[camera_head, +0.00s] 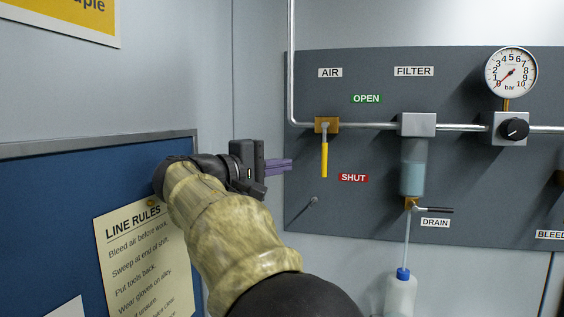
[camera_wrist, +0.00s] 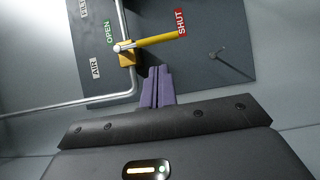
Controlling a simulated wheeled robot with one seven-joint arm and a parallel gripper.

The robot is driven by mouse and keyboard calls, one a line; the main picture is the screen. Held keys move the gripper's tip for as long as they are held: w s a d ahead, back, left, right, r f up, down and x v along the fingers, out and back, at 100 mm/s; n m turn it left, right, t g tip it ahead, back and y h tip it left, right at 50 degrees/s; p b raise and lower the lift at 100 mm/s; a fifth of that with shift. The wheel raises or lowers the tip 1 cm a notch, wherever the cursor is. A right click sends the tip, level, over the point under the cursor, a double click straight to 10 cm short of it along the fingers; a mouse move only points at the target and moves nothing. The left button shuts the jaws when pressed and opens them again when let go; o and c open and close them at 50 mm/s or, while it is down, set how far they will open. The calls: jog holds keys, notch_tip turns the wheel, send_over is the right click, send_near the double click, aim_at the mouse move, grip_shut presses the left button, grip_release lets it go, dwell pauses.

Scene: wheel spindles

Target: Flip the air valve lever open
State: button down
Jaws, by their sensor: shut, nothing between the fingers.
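The air valve has a brass body (camera_head: 326,125) on a metal pipe under the AIR label. Its yellow lever (camera_head: 324,160) hangs straight down, on the side of the red SHUT label (camera_head: 353,178). The green OPEN label (camera_head: 366,98) is above and to the right of the valve. My gripper (camera_head: 290,165) is shut and empty, left of the lever in the head view, with its purple fingers pointing right. In the wrist view the shut fingers (camera_wrist: 158,72) show below the yellow lever (camera_wrist: 158,41), apart from it in the picture. The exact gap in depth is unclear.
Right of the valve are a filter (camera_head: 413,165), a drain valve with a dark lever (camera_head: 432,210), a bottle (camera_head: 400,294), a gauge (camera_head: 511,72) and a black knob (camera_head: 514,129). A small peg (camera_head: 313,201) sticks out below the lever. A blue notice board (camera_head: 60,185) is behind my arm.

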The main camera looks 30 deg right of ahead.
aim_at(325, 151)
jog(key=d+p, duration=0.3)
jog(key=d, duration=0.5)
jog(key=shift+w+p, duration=0.4)
jog(key=shift+w, duration=0.05)
